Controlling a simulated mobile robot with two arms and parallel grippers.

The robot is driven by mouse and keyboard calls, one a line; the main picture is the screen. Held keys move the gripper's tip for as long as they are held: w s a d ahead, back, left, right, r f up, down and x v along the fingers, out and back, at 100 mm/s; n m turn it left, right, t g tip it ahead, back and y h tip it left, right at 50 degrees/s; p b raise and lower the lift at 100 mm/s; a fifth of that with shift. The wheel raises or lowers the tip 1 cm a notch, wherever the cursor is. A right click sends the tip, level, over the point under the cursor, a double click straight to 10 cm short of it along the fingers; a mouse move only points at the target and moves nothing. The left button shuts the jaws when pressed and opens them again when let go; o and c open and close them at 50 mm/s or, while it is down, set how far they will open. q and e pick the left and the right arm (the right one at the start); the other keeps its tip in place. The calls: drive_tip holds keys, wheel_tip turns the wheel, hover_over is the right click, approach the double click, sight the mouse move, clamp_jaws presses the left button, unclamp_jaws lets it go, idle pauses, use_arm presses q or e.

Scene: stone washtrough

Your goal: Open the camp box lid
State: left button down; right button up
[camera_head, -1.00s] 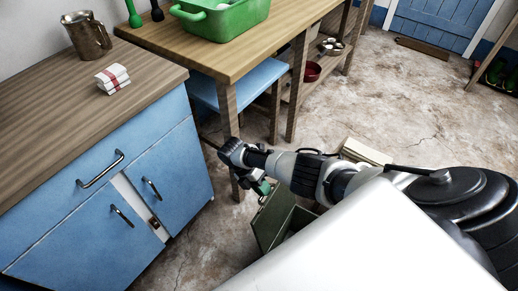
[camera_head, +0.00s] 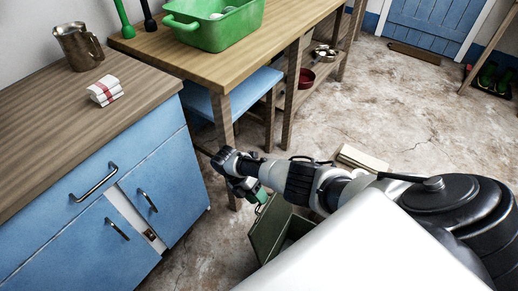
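The camp box is a dark green box on the floor, low in the middle of the head view. Its lid (camera_head: 268,229) stands raised and tilted on the left side, and part of the dark inside (camera_head: 299,227) shows to its right. My white body covers the front of the box. My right arm reaches leftward above it. My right gripper (camera_head: 258,194) points down at the upper edge of the lid, with green at its tip. I cannot tell whether its fingers are closed or touch the lid. My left gripper is not in view.
A blue cabinet (camera_head: 90,215) with a wooden top stands at left. A wooden table (camera_head: 240,60) holds a green basin (camera_head: 225,28), with a blue bench (camera_head: 245,88) below. A pale flat object (camera_head: 362,158) lies behind my arm. Floor at right is open.

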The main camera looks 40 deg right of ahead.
drive_tip(key=v, duration=0.9)
drive_tip(key=shift+r, duration=0.25)
drive_tip(key=shift+w+a, duration=0.1)
drive_tip(key=shift+w, duration=0.05)
